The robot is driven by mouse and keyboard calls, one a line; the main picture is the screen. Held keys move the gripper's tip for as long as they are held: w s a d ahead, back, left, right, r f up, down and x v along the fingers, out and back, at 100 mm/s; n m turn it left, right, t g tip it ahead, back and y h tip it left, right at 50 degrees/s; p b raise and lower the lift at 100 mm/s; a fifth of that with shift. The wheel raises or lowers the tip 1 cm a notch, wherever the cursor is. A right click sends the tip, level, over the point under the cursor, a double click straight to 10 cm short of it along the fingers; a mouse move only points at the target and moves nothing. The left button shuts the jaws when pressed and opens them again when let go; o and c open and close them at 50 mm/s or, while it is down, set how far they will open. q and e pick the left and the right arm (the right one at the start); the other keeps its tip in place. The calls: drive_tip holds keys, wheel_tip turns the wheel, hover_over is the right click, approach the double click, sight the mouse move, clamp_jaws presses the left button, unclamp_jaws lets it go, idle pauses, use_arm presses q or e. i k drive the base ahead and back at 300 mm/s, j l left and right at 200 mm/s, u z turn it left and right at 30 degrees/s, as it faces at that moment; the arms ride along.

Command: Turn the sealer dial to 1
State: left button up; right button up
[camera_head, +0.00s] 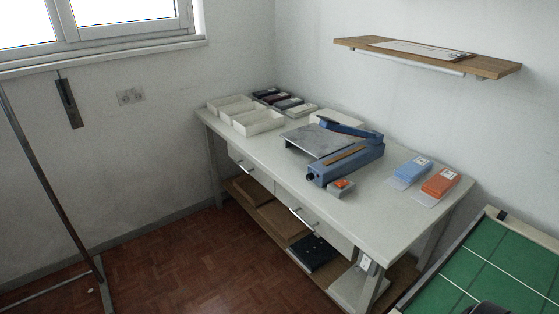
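The blue sealer (345,165) sits on the white table (385,207), with its arm (345,127) slanting over the back. A small dark round spot shows on the sealer's near end (312,177); it may be the dial, but it is too small to read any number or pointer. A small grey box with an orange top (341,187) stands just in front of the sealer. Neither of my grippers can be made out in this view.
White trays (258,122) and several dark packs (280,99) stand at the table's far left. Blue (413,168) and orange (440,182) packs lie at the right. A wooden shelf (500,70) hangs above. A green cutting mat (500,270) is at lower right.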

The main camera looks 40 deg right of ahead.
sight(310, 176)
drive_tip(key=i, duration=2.05)
drive_tip(key=i+z, duration=0.4)
drive_tip(key=i+j+z, duration=0.2)
drive_tip(key=z, duration=0.15)
drive_tip(key=i+j+z, duration=0.25)
drive_tip(key=z, duration=0.15)
drive_tip(key=i+z, duration=0.15)
drive_tip(key=z, duration=2.1)
